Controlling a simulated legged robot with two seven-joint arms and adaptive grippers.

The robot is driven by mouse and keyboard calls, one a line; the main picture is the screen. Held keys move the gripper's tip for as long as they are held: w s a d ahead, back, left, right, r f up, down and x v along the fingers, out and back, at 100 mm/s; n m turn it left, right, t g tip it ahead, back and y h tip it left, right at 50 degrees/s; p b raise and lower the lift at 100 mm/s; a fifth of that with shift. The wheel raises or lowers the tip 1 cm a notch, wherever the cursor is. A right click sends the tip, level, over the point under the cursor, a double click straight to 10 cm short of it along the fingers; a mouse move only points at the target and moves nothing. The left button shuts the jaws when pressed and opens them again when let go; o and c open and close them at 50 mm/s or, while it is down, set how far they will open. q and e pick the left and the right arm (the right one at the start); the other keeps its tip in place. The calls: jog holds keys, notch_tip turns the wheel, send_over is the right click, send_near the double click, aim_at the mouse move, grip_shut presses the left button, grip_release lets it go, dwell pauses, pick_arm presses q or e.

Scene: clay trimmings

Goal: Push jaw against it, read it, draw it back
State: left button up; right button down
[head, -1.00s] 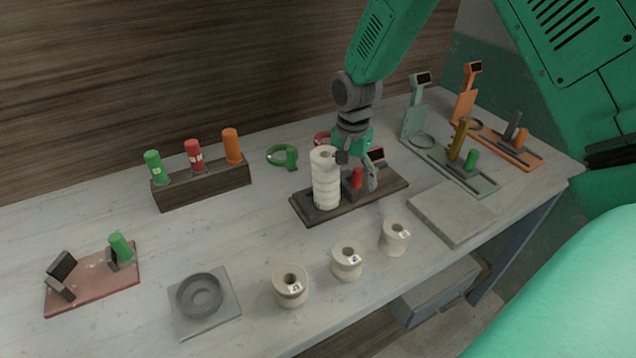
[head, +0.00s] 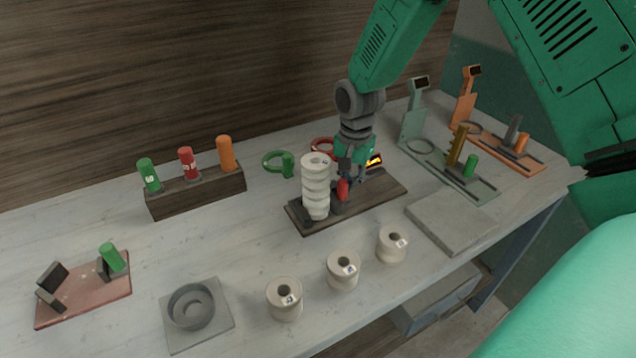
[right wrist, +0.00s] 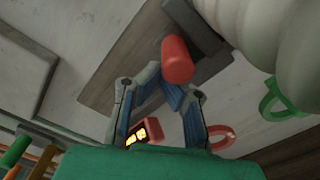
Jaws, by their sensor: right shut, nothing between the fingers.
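A dark wooden gauge board (head: 378,196) lies mid-bench. A tall, pale, ribbed clay piece (head: 316,190) stands at its left end; it also fills the upper right of the right wrist view (right wrist: 295,40). The sliding jaw with its red knob (head: 343,188) is right beside the piece; whether it touches is hard to see. The gauge's small display (head: 374,161) glows orange, its digits too small to read. My right gripper (head: 349,180) is shut and empty, behind the red knob, which shows just past the fingertips in the right wrist view (right wrist: 177,60). My left gripper is out of view.
Green (head: 278,163) and red (head: 322,148) rings lie behind the board. A wooden rack (head: 198,195) holds three coloured cylinders. Three pale spools (head: 343,271) stand in front. A grey slab (head: 450,220) and green (head: 415,128) and orange (head: 464,108) gauges are right.

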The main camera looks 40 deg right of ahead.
jog(key=shift+s+d+f, duration=0.25)
jog(key=shift+s+d, duration=0.1)
jog(key=shift+d, duration=0.25)
jog(key=shift+w+a, duration=0.1)
jog(key=shift+a, duration=0.1)
jog(key=shift+a+r, duration=0.2)
jog(key=shift+a, duration=0.05)
jog(key=shift+d+f+p, duration=0.2)
jog(key=shift+d+p, duration=0.2)
jog(key=shift+d, duration=0.25)
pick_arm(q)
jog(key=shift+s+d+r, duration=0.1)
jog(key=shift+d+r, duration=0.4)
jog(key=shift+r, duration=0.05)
pick_arm(e)
jog(key=shift+a, duration=0.15)
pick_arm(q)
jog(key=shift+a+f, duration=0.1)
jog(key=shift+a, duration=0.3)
pick_arm(e)
jog(key=shift+a+r, duration=0.15)
jog(key=shift+a, duration=0.1)
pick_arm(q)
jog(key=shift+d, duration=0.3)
